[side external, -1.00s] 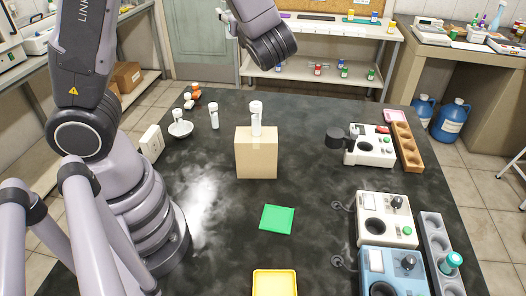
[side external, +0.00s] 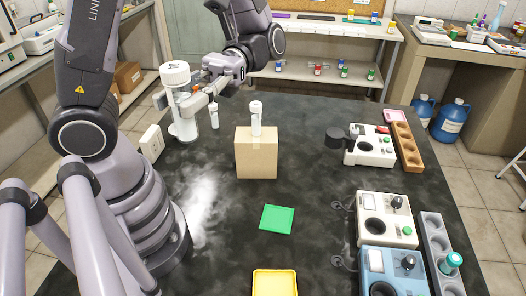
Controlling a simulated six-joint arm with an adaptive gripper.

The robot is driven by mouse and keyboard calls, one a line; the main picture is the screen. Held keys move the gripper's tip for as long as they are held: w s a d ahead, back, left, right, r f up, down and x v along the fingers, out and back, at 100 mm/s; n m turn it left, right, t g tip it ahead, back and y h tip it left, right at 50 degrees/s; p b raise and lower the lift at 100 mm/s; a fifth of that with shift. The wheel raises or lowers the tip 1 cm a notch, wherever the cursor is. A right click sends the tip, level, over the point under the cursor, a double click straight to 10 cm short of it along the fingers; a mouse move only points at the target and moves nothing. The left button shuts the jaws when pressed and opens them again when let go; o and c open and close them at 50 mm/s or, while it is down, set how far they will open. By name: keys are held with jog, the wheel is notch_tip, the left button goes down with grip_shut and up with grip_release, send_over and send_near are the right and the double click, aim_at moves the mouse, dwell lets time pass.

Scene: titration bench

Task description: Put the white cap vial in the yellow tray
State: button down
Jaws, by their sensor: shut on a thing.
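A white cap vial (side external: 175,74) is held upright in my gripper (side external: 183,101) at the left back of the table. My gripper reaches in from the right, with its fingers closed around the vial's body. Whether the vial's bottom touches anything cannot be told. The yellow tray (side external: 275,283) lies empty at the front of the table, cut by the bottom edge. Another white-capped vial (side external: 256,120) stands on a cardboard box (side external: 256,155). One more (side external: 214,116) stands just right of my gripper.
A green mat (side external: 277,219) lies between the box and the yellow tray. Lab devices (side external: 387,219) and a grey rack (side external: 437,240) line the right side. A white block (side external: 151,143) stands at the left edge.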

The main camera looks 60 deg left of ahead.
jog(key=w+d+r+n+t+h, duration=0.2)
jog(key=d+r+n+t+h, duration=0.1)
jog(key=d+r+h, duration=0.15)
notch_tip(320, 180, up, 5)
jog(key=n+t+h, duration=0.2)
jog(key=n+t, duration=0.1)
send_over(260, 289)
notch_tip(260, 289, down, 45)
jog(key=shift+r, duration=0.1)
jog(key=c, duration=0.9)
grip_release()
jog(key=shift+o, duration=0.2)
